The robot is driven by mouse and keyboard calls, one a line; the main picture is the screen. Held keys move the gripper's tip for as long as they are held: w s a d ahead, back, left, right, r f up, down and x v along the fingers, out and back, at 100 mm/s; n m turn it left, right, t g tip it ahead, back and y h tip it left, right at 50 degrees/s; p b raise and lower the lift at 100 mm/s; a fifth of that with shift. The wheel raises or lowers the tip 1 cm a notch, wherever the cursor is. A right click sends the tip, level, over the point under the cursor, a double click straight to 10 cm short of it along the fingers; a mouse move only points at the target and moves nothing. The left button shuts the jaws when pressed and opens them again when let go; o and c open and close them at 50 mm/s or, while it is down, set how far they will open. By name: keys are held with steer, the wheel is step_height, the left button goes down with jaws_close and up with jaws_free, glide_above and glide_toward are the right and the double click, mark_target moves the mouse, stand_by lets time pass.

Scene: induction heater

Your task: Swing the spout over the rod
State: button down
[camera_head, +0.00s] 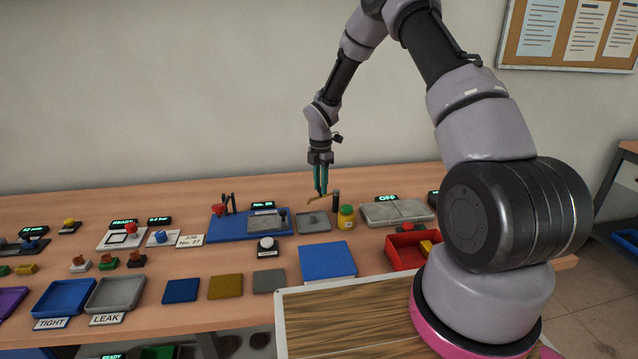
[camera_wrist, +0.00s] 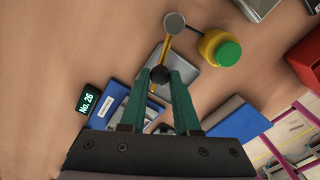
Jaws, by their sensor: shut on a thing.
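The spout (camera_head: 315,201) is a thin yellow arm reaching left from a dark upright post (camera_head: 336,201) with a round grey top (camera_wrist: 174,22). The spout is above a grey tray (camera_head: 311,225). I cannot clearly make out the rod; fingers and gripper body hide part of the area below.
A yellow jar with green lid (camera_head: 346,217) stands close right of the post. A blue fixture (camera_head: 235,228) with a grey block is left of the tray. A grey plate unit (camera_head: 395,212) and a red bin (camera_head: 402,254) are to the right. A blue pad (camera_head: 327,262) lies in front.

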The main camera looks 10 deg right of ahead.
steer(key=shift+s+d+n, duration=0.2)
steer(key=shift+s+n, duration=0.15)
steer(key=shift+n, duration=0.4)
steer(key=shift+s+d+n, duration=0.2)
steer(key=shift+s+n, duration=0.15)
steer(key=shift+n, duration=0.4)
steer(key=c, duration=0.6)
jaws_free()
steer(key=shift+c, duration=0.2)
step_height(320, 180, up, 11)
steer(key=shift+f, duration=0.1)
